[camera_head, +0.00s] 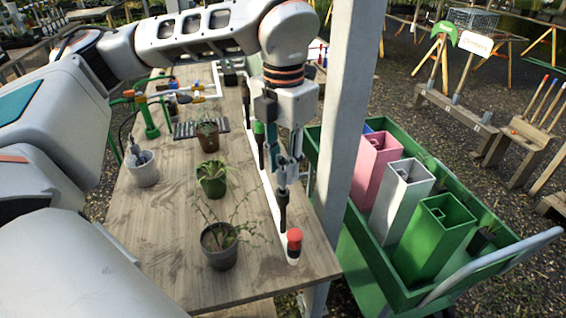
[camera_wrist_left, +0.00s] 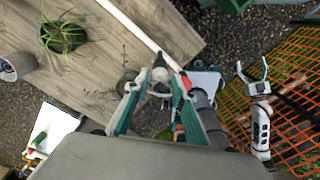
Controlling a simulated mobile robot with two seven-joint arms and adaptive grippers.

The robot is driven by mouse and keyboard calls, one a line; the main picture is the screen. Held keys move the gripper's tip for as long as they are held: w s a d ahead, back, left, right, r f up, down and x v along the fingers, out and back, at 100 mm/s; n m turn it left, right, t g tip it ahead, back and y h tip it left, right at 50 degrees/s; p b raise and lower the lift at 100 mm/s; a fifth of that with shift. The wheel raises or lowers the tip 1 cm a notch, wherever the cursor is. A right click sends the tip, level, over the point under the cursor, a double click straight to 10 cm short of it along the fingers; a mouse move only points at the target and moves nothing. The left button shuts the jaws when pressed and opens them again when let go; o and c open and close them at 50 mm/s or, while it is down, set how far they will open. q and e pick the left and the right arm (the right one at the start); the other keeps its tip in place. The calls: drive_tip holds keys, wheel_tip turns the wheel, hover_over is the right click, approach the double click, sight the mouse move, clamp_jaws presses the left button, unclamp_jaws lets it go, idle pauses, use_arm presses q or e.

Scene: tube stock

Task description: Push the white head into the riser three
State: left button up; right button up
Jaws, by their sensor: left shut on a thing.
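My left gripper (camera_head: 286,172) points down over the white pipe along the table's right edge. Its fingers are shut on the white head, a small pale piece (camera_wrist_left: 161,83) between the fingertips in the left wrist view. In the head view the fingers mostly hide it. A black riser (camera_head: 283,212) stands just below the fingertips, in line with them; I cannot tell how deep the head sits in it. A riser with a red head (camera_head: 294,241) stands nearer, and one with a green head (camera_head: 259,130) farther back. My right gripper (camera_wrist_left: 253,72) is open and empty, away from the table.
Potted plants (camera_head: 219,245) stand on the wooden table (camera_head: 160,235), left of the pipe. A grey post (camera_head: 349,110) rises close to the right of my left gripper. Beyond it is a green cart (camera_head: 365,262) with pink, white and green square tubes.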

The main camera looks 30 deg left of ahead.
use_arm(q)
drive_tip(key=shift+f+b, duration=0.3)
drive_tip(key=shift+f, duration=0.05)
idle(0.3)
drive_tip(key=shift+f, duration=0.25)
idle(0.4)
drive_tip(key=shift+f+b, duration=0.5)
drive_tip(key=shift+b, duration=0.05)
idle(0.4)
drive_tip(key=shift+f, duration=0.4)
idle(0.4)
drive_tip(key=o, duration=0.9)
drive_tip(key=shift+c, duration=0.2)
wheel_tip(320, 180, up, 12)
drive_tip(key=shift+r, duration=0.1)
drive_tip(key=shift+d, duration=0.1)
